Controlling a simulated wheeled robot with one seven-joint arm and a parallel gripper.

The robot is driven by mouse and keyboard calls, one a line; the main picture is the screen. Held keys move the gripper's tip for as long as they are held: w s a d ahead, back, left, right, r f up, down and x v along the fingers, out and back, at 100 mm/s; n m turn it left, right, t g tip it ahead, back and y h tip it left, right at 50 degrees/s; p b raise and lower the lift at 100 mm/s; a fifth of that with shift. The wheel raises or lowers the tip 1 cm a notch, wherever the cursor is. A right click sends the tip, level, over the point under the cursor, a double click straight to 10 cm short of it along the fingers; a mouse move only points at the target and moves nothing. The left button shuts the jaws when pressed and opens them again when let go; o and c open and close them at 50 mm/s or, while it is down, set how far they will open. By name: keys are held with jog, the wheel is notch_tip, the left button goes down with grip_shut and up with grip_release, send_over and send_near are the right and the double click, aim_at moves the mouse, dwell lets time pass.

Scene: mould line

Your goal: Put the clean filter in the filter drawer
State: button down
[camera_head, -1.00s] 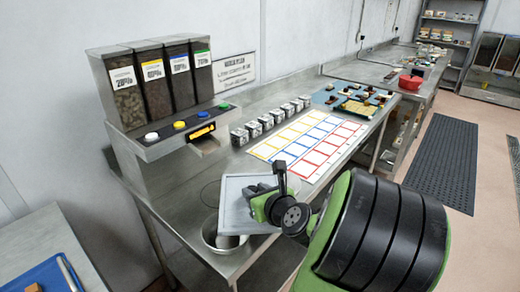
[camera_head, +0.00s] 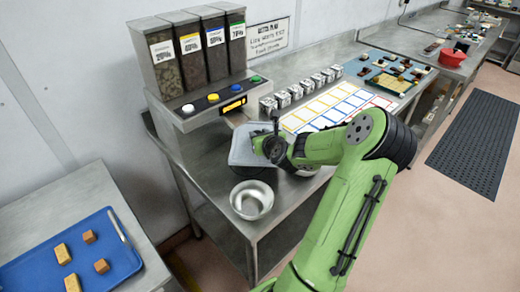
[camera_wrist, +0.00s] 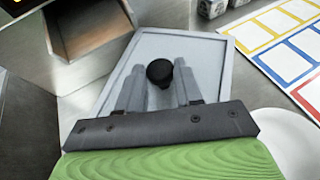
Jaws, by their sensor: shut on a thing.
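My gripper (camera_wrist: 160,82) is shut on the black knob (camera_wrist: 159,72) of a flat grey square panel (camera_wrist: 205,52) with a raised rim. I cannot tell for certain that this panel is the clean filter. In the head view the panel (camera_head: 243,151) is held, tilted, over the steel bench in front of the dispenser, behind the metal bowl. My gripper (camera_head: 268,145) is at its right side. No filter drawer can be clearly made out; an open metal chute (camera_wrist: 88,28) shows just beyond the panel in the wrist view.
The dispenser (camera_head: 195,50) with several bins and coloured buttons stands at the back left. A metal bowl (camera_head: 251,199) sits near the bench's front edge. A printed grid sheet (camera_head: 340,104) and small metal blocks lie to the right. A blue tray (camera_head: 110,262) is on the left table.

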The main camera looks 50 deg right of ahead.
notch_tip(320, 180, down, 6)
jog(key=shift+f+b, duration=0.1)
jog(key=shift+b, duration=1.05)
jog(key=shift+r, duration=0.2)
jog(key=c, duration=1.2)
grip_release()
jog(key=shift+f, duration=0.2)
jog(key=o, duration=0.4)
jog(key=shift+o, duration=0.2)
jog(key=shift+r, duration=0.1)
